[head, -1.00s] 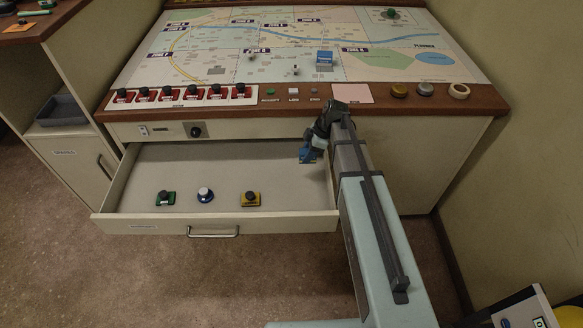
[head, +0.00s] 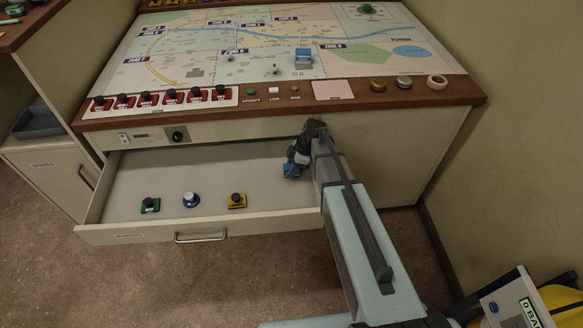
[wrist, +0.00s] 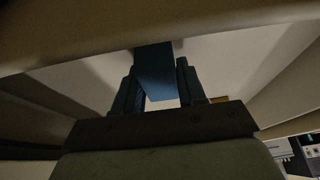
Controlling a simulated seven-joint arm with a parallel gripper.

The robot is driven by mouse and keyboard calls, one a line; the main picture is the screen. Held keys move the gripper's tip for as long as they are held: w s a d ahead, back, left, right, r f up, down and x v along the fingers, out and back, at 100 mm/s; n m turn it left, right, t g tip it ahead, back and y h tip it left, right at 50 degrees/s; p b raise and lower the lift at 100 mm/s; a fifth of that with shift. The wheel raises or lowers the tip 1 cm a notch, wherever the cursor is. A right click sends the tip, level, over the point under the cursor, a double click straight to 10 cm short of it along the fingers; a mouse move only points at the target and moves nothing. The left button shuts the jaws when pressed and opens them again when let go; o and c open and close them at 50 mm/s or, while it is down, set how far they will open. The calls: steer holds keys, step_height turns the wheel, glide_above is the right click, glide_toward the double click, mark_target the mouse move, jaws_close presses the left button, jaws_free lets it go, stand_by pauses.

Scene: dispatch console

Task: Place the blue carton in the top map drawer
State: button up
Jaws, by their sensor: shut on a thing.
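My gripper (head: 294,162) is shut on a blue carton (head: 290,170), over the right part of the open top map drawer (head: 125,235). In the wrist view the carton (wrist: 155,72) sits between the two dark fingers of my gripper (wrist: 158,85). The drawer stands pulled out below the console, with a pale floor and a front handle. I cannot tell from the head view whether the carton touches the drawer floor. The arm hides part of the drawer's right side.
A green piece (head: 150,205), a blue-and-white piece (head: 191,200) and a yellow piece (head: 236,201) stand near the drawer's front left. The drawer floor behind them is clear. Another blue block (head: 303,58) is on the map top (head: 230,65). The console's wooden edge (head: 250,107) overhangs the drawer.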

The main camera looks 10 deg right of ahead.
steer(key=o, duration=1.1)
steer(key=shift+f, duration=0.1)
steer(key=v, duration=1.2)
